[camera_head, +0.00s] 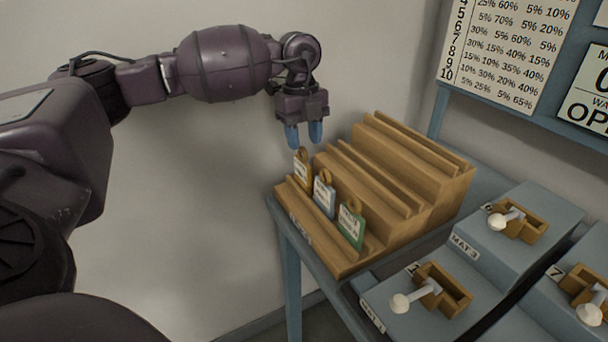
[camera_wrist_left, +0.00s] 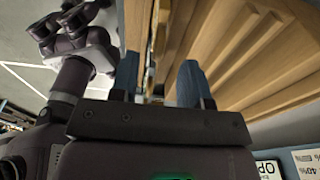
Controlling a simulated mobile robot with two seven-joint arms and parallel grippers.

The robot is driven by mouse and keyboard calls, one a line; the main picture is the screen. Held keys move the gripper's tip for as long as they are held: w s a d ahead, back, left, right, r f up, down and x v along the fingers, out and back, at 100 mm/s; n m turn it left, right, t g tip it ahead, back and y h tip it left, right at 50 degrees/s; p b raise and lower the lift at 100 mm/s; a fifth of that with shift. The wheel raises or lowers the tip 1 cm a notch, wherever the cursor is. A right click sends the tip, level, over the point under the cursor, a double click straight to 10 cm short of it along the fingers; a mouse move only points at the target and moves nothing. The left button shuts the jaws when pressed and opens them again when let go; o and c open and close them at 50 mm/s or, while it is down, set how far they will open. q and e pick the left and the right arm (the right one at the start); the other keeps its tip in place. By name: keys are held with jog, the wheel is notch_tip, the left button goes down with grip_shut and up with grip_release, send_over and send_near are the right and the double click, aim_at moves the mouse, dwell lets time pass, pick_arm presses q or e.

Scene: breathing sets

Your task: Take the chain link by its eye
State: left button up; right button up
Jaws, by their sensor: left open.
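Three upright tags with rounded eyes at their tops stand in the front slot of a stepped wooden rack (camera_head: 345,262): an orange-brown one (camera_head: 302,172), a blue one (camera_head: 324,196) and a green one (camera_head: 351,224). Their lettering is too small to read, so I cannot tell which is the chain link. My left gripper (camera_head: 304,138) points down, open, just above the orange-brown tag's eye. In the left wrist view its blue fingers (camera_wrist_left: 157,82) stand apart, with a narrow golden edge (camera_wrist_left: 156,45) between them. I see no contact. My right gripper is not recognisable in either view.
The rack's higher steps (camera_head: 415,150) rise behind and right of the tags. A blue-grey table (camera_head: 292,255) carries it. Sloped stations with wooden holders and white knobs (camera_head: 400,303) stand at right. A wall chart (camera_head: 510,50) hangs above. Left of the rack is open.

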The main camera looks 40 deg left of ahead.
aim_at(303, 147)
pick_arm(q)
notch_tip(303, 147, down, 5)
jog(key=shift+s+f+b, duration=0.1)
jog(key=shift+b, duration=0.45)
grip_shut()
